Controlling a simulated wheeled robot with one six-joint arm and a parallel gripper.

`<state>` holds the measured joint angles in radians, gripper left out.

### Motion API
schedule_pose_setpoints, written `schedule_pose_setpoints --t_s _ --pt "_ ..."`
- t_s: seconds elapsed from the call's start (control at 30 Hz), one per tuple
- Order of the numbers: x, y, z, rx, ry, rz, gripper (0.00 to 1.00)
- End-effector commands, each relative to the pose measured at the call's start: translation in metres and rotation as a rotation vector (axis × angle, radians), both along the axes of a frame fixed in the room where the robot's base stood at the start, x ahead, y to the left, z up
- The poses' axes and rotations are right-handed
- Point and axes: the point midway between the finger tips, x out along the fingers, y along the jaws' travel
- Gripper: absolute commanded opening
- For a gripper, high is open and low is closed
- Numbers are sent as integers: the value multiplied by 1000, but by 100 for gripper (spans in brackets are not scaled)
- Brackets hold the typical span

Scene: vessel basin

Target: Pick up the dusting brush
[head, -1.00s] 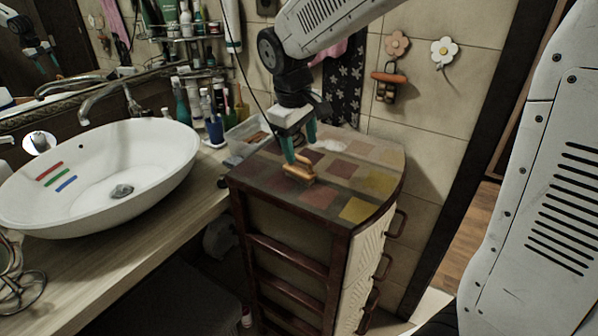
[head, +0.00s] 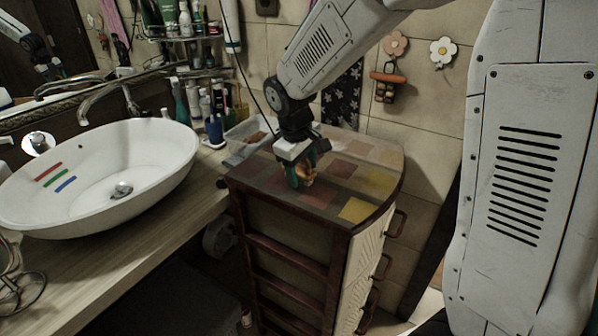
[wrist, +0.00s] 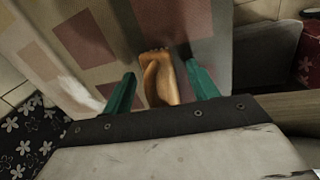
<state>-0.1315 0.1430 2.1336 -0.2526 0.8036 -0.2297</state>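The dusting brush, a tan wooden piece (wrist: 160,80), is on the patchwork top of the small cabinet (head: 359,210). My gripper (head: 303,174) is low over the cabinet top with its teal fingers down around the brush. In the wrist view the fingers stand apart on either side of the wood, with a gap on each side. The gripper is open. In the head view the fingers hide most of the brush. I cannot see its bristles clearly.
A white basin (head: 165,150) sits on the wooden counter (head: 110,255) at left. A clear tray (head: 240,150) and several bottles stand behind the cabinet's left corner. The tiled wall and a dark patterned cloth (head: 342,100) are behind. The cabinet's front right top is clear.

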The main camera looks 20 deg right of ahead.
Motion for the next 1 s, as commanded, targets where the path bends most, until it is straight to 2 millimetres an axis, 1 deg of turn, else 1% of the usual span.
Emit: schedule_pose_setpoints --t_s 0.03,0.07,0.1,0.17,0.6,0.73,0.87,1.0 --pt "0 0 0 0 0 0 48" --pt "0 0 0 0 0 0 39" --pt "0 0 0 0 0 0 28" --pt "0 0 0 0 0 0 12" --pt "0 0 0 0 0 0 10" --pt "0 0 3 1 -1 -1 10" --pt "0 0 12 1 -1 -1 10" --pt "1 0 30 1 -3 -1 10"
